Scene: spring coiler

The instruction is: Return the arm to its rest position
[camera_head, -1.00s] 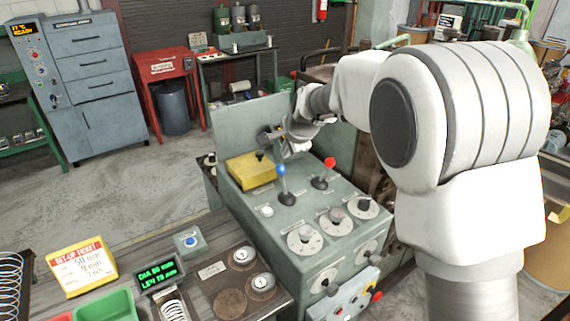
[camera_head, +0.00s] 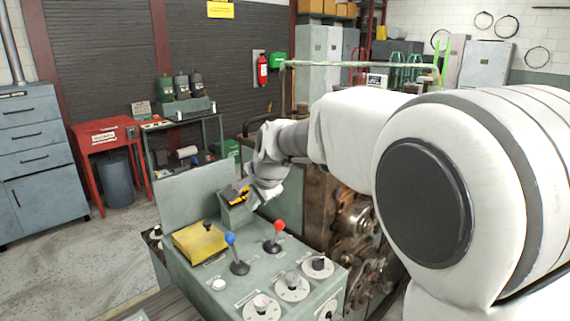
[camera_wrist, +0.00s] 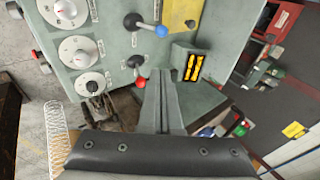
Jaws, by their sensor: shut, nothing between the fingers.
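My gripper (camera_head: 254,202) is above the back part of the green-grey console, right of its upright back plate. It is small and partly hidden by my wrist in the head view. In the wrist view the fingers of my gripper (camera_wrist: 158,75) are together, with nothing between them. My white arm reaches in from the right. The console (camera_head: 195,275) carries a blue-knobbed lever (camera_head: 230,239) and a red-knobbed lever (camera_head: 279,226). In the wrist view the red knob (camera_wrist: 140,81) appears just left of the fingertips, and the blue knob (camera_wrist: 162,31) above them.
A yellow box (camera_head: 200,243) sits on the console, left of the levers. A small box with yellow-orange markings (camera_head: 235,193) stands close to my gripper. Rusty machinery (camera_head: 350,225) is right of the console. Open floor (camera_head: 65,260) lies to the left.

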